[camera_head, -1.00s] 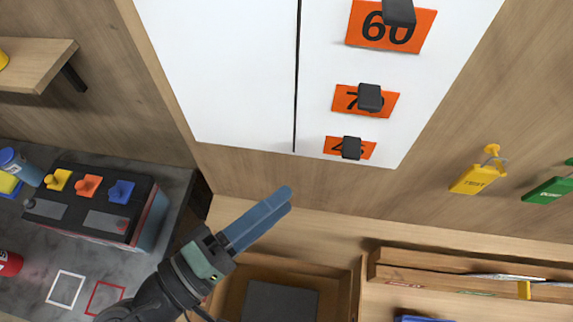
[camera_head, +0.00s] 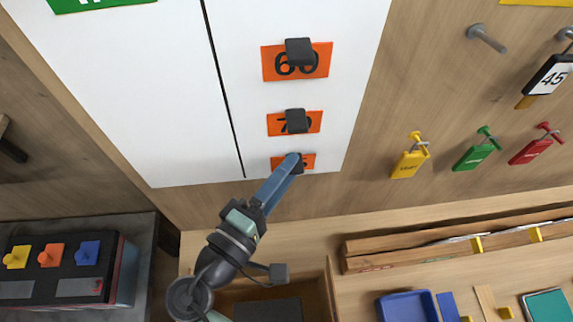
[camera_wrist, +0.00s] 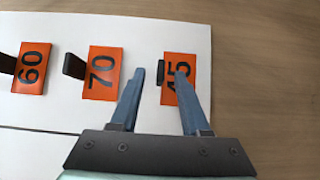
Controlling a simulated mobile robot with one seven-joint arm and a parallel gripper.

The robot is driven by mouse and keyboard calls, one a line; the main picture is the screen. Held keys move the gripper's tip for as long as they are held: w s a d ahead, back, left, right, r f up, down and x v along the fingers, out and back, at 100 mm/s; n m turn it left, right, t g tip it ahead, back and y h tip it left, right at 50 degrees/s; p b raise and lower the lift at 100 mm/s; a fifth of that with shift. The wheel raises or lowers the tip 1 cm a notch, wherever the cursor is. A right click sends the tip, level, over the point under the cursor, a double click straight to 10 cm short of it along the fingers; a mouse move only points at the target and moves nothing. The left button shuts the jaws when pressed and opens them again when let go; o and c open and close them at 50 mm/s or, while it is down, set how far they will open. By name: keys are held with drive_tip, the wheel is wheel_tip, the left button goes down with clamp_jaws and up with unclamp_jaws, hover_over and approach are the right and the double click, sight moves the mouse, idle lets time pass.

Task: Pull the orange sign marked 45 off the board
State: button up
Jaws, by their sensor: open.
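The orange sign marked 45 (camera_wrist: 181,98) is on the white board (camera_wrist: 125,28), at its end in the wrist view. A dark block-like knob (camera_wrist: 162,73) stands out from it. In the head view the sign (camera_head: 308,161) is partly hidden behind my gripper's fingers. My gripper (camera_wrist: 160,72) is open, with its two blue fingertips on either side of the knob in the wrist view. I cannot tell whether they touch the knob or how far in they reach.
Orange signs marked 70 (camera_head: 312,122) and 60 (camera_head: 322,58) with dark knobs sit above on the same board. Coloured tags, including a yellow one (camera_head: 408,165), hang to the right. An open wooden box (camera_head: 318,297) lies below. The wood wall between board and tags is clear.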

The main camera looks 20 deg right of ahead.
drive_tip(key=shift+w+d, duration=0.1)
drive_tip(key=shift+d, duration=0.1)
clamp_jaws()
idle(1.9)
